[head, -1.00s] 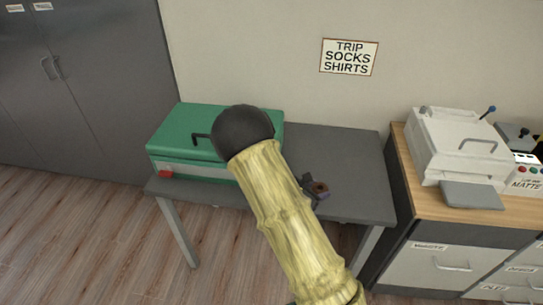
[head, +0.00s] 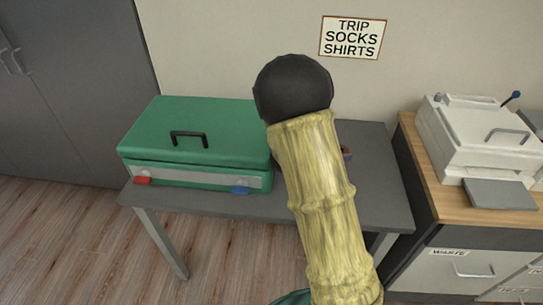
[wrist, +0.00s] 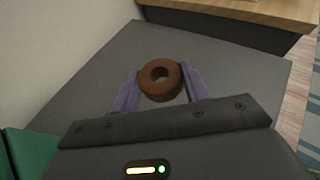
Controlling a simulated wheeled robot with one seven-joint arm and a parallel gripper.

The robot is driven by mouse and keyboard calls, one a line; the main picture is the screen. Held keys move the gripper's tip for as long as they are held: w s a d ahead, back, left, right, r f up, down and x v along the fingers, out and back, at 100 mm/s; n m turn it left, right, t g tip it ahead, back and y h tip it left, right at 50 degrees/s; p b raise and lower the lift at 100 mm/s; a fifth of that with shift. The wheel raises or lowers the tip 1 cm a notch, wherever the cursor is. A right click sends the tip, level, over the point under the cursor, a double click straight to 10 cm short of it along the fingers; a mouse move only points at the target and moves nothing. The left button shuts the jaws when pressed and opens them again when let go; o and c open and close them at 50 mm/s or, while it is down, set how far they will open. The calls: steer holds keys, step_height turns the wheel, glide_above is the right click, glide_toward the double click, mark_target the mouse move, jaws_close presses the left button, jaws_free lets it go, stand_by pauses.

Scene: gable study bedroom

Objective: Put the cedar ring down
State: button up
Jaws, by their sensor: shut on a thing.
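The cedar ring (wrist: 160,80) is a thick brown ring with a round hole. In the wrist view it sits between the two purple fingers of my gripper (wrist: 160,88), which are shut on it. The grey table top (wrist: 215,60) lies beneath or behind it; I cannot tell whether the ring touches it. In the head view my arm hides most of the gripper and ring, and only a small brown and purple bit shows at its right edge, over the grey table (head: 385,190).
A green case (head: 205,130) with a black handle stands on the table's left part. A wooden-topped cabinet (head: 408,135) with a white machine (head: 470,140) stands at the right. The table's right part looks bare. A wall sign (head: 352,37) hangs behind.

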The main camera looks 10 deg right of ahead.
step_height(320, 180, down, 6)
steer(key=shift+w+f+b, duration=0.1)
steer(key=shift+w+b, duration=0.05)
steer(key=shift+b, duration=0.6)
steer(key=shift+a+f, duration=0.1)
steer(key=shift+a, duration=0.05)
steer(key=shift+f, duration=0.2)
step_height(320, 180, down, 3)
steer(key=shift+f+b, duration=0.2)
steer(key=shift+b, duration=0.2)
steer(key=shift+d, duration=0.2)
steer(key=shift+s, duration=0.2)
